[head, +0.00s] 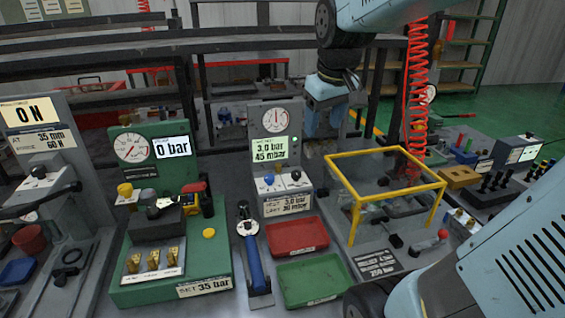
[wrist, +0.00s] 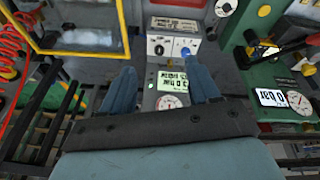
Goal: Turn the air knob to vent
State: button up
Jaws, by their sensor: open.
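A grey test panel (head: 270,125) stands mid-picture in the head view, with a gauge and a lit display reading 3.0 bar and 45 mbar. On its lower box are a blue knob (head: 269,180) and a dark knob on a white face (head: 295,176). Knob lettering is too small to read, so I cannot tell which is the air knob. The wrist view, upside down, shows the blue knob (wrist: 183,51) and the other knob (wrist: 160,48) beyond my fingertips. My gripper (wrist: 163,80) is open and empty, its fingers apart, touching neither knob.
A red tray (head: 297,249) and green tray (head: 313,296) lie before the panel. A blue-handled tool (head: 254,262) lies left of them. A yellow frame (head: 385,154) stands right, near a red coiled hose (head: 417,90). A green station (head: 203,262) stands left.

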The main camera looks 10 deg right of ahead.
jog(key=w+f+n+g, duration=0.2)
jog(key=w+f+n, duration=0.15)
jog(key=w, duration=0.75)
jog(key=n+g, duration=0.1)
send_over(295, 172)
notch_tip(295, 172, down, 7)
notch_tip(295, 172, down, 13)
jog(key=shift+f, duration=0.2)
